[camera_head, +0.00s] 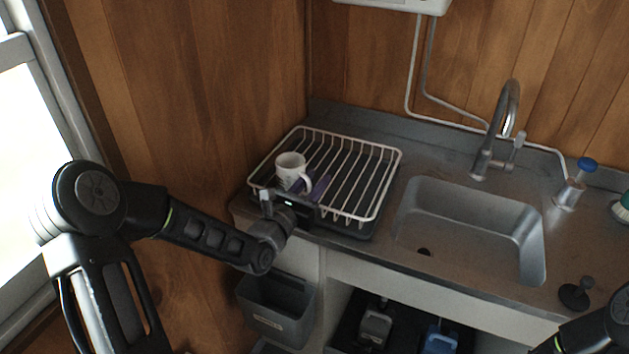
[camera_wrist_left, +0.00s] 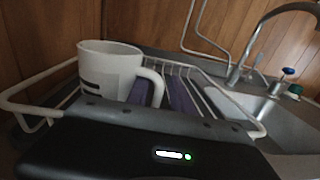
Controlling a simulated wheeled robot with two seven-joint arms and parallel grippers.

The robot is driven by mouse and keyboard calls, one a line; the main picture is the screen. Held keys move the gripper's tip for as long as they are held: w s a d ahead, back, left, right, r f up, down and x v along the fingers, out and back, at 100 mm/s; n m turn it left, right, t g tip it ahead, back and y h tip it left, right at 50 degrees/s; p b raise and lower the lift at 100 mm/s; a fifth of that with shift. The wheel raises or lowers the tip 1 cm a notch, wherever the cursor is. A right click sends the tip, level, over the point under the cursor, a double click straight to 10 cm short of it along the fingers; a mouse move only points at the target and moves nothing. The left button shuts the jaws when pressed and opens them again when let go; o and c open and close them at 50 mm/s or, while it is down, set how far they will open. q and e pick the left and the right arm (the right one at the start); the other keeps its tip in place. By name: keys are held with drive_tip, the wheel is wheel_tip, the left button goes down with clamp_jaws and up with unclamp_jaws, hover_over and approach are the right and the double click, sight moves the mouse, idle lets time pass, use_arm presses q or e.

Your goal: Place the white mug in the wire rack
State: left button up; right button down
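The white mug (camera_head: 290,169) stands about upright inside the left front part of the wire rack (camera_head: 384,149). Dark marks show on its side, and its handle faces right. The mug also fills the left middle of the left wrist view (camera_wrist_left: 103,72). My left gripper (camera_head: 309,187) reaches over the rack's front rim, with one purple finger on each side of the handle. The fingers stand apart around the handle; I cannot tell whether they press on it. The mug's contact with the rack floor is hidden. Only part of my right arm shows at the lower right, its gripper out of frame.
A steel sink (camera_head: 470,222) with a tall tap (camera_head: 508,110) lies right of the rack. A blue-topped bottle (camera_head: 570,190) and a black plug-like item (camera_head: 575,294) stand farther right. A grey bin (camera_head: 275,310) hangs below the rack. Wooden walls close the left and back.

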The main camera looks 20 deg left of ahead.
use_arm(q)
drive_tip(key=shift+o, duration=0.2)
drive_tip(key=shift+s+r, duration=0.1)
drive_tip(key=shift+r, duration=0.05)
drive_tip(key=s+a+p, duration=0.2)
drive_tip(key=s+p, duration=0.4)
drive_tip(key=s, duration=0.5)
drive_tip(key=shift+s, duration=0.35)
idle(3.5)
